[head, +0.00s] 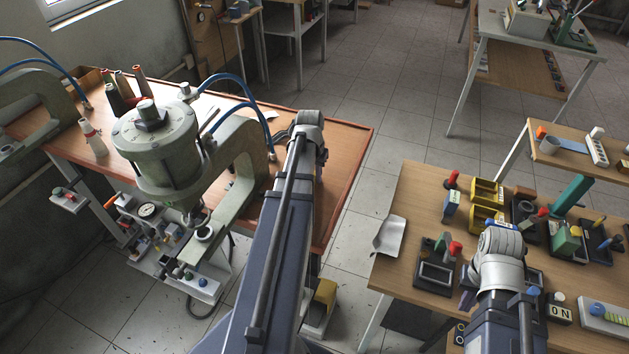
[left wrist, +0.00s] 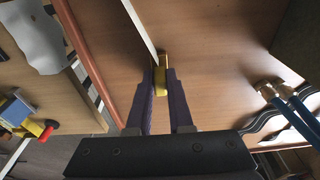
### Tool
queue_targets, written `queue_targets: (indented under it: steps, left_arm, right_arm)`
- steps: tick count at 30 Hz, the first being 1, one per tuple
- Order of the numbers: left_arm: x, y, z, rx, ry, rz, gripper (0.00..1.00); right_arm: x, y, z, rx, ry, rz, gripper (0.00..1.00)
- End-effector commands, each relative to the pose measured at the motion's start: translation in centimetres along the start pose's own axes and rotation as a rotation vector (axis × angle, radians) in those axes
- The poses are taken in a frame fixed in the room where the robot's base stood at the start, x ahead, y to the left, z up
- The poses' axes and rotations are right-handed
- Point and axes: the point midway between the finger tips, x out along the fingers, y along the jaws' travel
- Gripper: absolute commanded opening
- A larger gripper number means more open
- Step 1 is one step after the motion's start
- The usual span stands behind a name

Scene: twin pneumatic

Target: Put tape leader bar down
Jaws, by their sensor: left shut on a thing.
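In the left wrist view, my left gripper (left wrist: 160,88) points down over a brown wooden bench top, its two purple fingers close together. It is shut on a small yellow piece (left wrist: 160,74), which looks like the tape leader bar. A thin white strip (left wrist: 139,24) runs from near that piece to the top of the picture. I cannot tell whether the bar touches the bench. In the head view, my left arm reaches over the red-edged bench (head: 343,190) and hides its fingers and the bar. My right arm is over the right table, its fingertips mostly hidden.
A grey-green pneumatic press (head: 158,150) with blue hoses stands left of my left arm. Blue tubes (left wrist: 290,112) lie at the right of the wrist view. The right table (head: 415,195) carries fixtures, yellow bins (head: 487,190) and a white sheet (head: 389,236). Floor separates bench and table.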

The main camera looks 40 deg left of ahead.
Motion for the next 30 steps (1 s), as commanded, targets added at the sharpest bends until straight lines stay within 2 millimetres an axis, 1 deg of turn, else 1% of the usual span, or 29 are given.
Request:
queue_targets:
  steps: [6, 11, 12, 19, 30]
  left_arm:
    - [-0.09, 0.00, -0.01, 0.000, 0.000, 0.000, 0.00]
    - [0.41, 0.00, 0.06, 0.000, 0.000, 0.000, 0.00]
    - [0.21, 0.00, 0.04, 0.000, 0.000, 0.000, 0.23]
    - [0.20, 0.00, 0.03, 0.000, 0.000, 0.000, 0.49]
    - [-0.12, 0.00, -0.02, 0.000, 0.000, 0.000, 0.49]
  right_arm:
    - [-0.09, 0.01, 0.00, 0.000, 0.000, 0.000, 0.00]
    - [0.41, -0.04, -0.02, 0.000, 0.000, 0.000, 0.00]
    - [0.21, -0.02, -0.01, 0.000, 0.000, 0.000, 0.00]
    - [0.20, -0.02, -0.01, 0.000, 0.000, 0.000, 0.00]
    - [-0.12, 0.01, 0.01, 0.000, 0.000, 0.000, 0.00]
